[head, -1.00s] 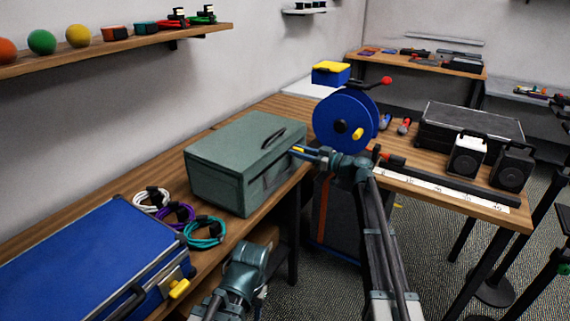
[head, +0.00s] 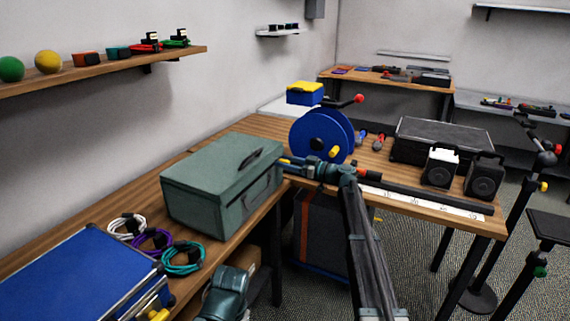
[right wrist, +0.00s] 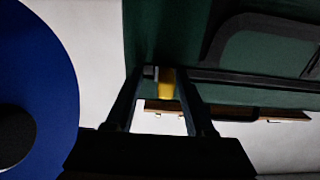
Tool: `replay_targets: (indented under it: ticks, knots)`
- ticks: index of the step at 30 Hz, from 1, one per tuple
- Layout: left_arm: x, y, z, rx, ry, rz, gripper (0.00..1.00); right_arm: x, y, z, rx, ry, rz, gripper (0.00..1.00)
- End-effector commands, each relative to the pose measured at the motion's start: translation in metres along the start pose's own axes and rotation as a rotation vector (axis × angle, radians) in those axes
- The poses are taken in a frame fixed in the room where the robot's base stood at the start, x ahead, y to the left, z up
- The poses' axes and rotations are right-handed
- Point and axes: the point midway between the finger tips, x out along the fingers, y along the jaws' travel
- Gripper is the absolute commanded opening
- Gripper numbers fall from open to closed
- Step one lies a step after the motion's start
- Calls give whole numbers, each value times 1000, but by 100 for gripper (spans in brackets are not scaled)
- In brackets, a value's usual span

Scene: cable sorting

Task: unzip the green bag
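The green bag (head: 215,200) is a boxy grey-green case with a dark handle on its side, standing on the wooden bench. Its dark green side also shows in the right wrist view (right wrist: 240,55), with a dark seam running to the right. In the head view my right gripper (head: 288,163) is at the bag's right end. My left gripper is not in view; only part of my left arm shows at the bottom.
A blue cable reel (head: 318,135) stands just beyond the bag. Coiled cables (head: 183,258) and a blue case (head: 80,275) lie to its left.

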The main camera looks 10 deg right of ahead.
Motion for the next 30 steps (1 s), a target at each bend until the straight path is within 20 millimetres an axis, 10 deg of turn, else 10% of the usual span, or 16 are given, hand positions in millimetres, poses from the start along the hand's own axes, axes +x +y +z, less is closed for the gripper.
replay_targets:
  ticks: [14, 30]
  knots:
    - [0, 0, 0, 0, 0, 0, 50, -5, -2, 0, 0, -1, -4, 52]
    - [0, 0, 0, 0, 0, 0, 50, -108, -1, 0, 0, -1, -1, 52]
